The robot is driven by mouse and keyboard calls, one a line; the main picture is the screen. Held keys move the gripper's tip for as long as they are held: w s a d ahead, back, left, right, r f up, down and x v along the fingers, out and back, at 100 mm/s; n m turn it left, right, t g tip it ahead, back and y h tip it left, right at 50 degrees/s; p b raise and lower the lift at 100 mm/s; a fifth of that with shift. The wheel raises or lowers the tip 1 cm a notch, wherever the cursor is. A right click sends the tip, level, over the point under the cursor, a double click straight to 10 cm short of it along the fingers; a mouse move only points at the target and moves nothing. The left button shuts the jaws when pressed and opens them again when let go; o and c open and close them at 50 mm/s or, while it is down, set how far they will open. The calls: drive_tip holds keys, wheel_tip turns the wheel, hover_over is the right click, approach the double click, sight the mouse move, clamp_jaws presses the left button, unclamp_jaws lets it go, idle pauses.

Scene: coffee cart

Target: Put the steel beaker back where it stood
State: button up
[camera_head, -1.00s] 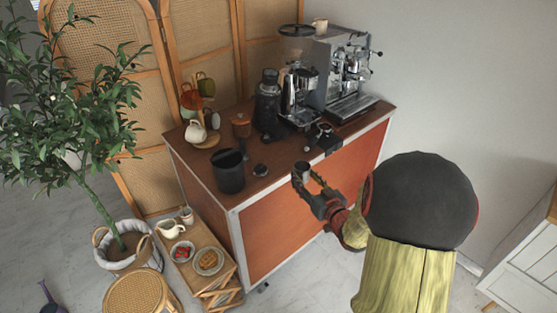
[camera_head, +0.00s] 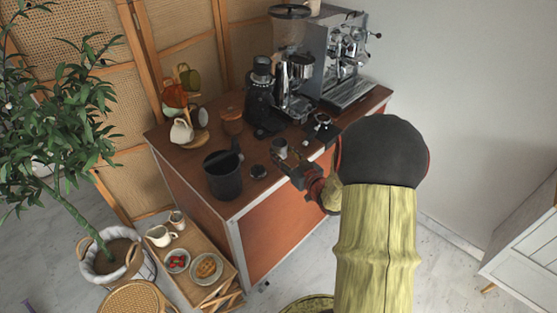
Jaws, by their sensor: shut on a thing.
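The steel beaker (camera_head: 281,146) is a small grey metal cup at the front part of the cart top. My gripper (camera_head: 284,160) is shut on it from the front right. The beaker looks upright, over or on the brown top (camera_head: 187,166); whether its base touches the wood cannot be told. The gripper's fingers hide its lower part. A small dark round piece (camera_head: 258,172) lies just left of it, and a portafilter on a dark stand (camera_head: 322,127) is to its right.
A black bin (camera_head: 222,182) stands at the cart's front left corner. The grinder (camera_head: 292,75), espresso machine (camera_head: 345,60) and a dark grinder (camera_head: 262,100) stand behind. A mug tree (camera_head: 187,105) is at the back left. A low side table (camera_head: 190,293) holds plates and jugs.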

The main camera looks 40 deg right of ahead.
sight(282, 151)
drive_tip(key=w+d+f, duration=0.1)
drive_tip(key=w+d+f+b, duration=0.1)
drive_tip(key=w, duration=0.1)
drive_tip(key=shift+w+d+f, duration=0.1)
drive_tip(key=shift+w+d, duration=0.05)
drive_tip(key=shift+w, duration=0.1)
drive_tip(key=w+d+f, duration=0.1)
drive_tip(key=w+f+b, duration=0.1)
drive_tip(key=f, duration=0.1)
drive_tip(key=w+d+f, duration=0.1)
drive_tip(key=f, duration=0.1)
drive_tip(key=shift+w+d+f+b, duration=0.1)
drive_tip(key=shift+w+d+b, duration=0.2)
drive_tip(key=shift+w+b, duration=0.05)
drive_tip(key=shift+w+d+f+b, duration=0.1)
drive_tip(key=shift+f+b, duration=0.6)
drive_tip(key=shift+f, duration=1)
drive_tip(key=shift+f, duration=0.2)
drive_tip(key=o, duration=1.2)
drive_tip(key=shift+r, duration=0.15)
